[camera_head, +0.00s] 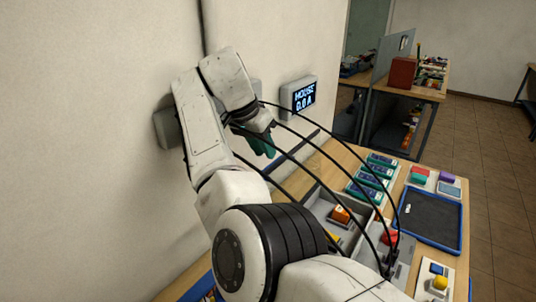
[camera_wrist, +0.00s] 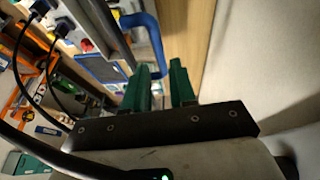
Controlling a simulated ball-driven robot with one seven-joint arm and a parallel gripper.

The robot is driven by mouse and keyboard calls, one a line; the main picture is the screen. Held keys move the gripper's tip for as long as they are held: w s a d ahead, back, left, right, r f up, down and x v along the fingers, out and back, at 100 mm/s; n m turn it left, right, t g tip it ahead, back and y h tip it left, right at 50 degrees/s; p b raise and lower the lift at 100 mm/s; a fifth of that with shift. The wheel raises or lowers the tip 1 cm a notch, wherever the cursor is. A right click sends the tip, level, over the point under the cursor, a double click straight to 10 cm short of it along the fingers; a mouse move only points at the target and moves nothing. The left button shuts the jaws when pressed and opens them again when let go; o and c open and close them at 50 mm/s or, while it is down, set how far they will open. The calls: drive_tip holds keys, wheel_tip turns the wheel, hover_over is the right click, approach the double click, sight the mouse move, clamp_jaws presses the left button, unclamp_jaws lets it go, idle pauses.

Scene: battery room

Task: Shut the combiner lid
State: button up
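A grey open-topped box (camera_head: 317,204), likely the combiner, sits on the wooden table with orange parts inside. My arm and black cables cover part of it, and I cannot make out its lid for certain. My gripper (camera_head: 262,143) has green fingers and hangs near the wall, above and left of the box. A grey bar (camera_wrist: 108,30) and a blue bent bar (camera_wrist: 150,38) lie beyond the fingertips; I cannot tell whether either belongs to the lid.
A wall display (camera_head: 299,96) is right of my gripper. Green modules (camera_head: 368,180), a blue-rimmed tray (camera_head: 460,228) and a yellow button on a plate (camera_head: 436,283) occupy the table. The wall is close on the left. Another bench (camera_head: 425,92) stands farther back.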

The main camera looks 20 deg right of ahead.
sight(271, 164)
drive_tip(key=shift+p+x, duration=0.3)
drive_tip(key=shift+x, duration=1.7)
drive_tip(key=shift+s, duration=0.1)
clamp_jaws()
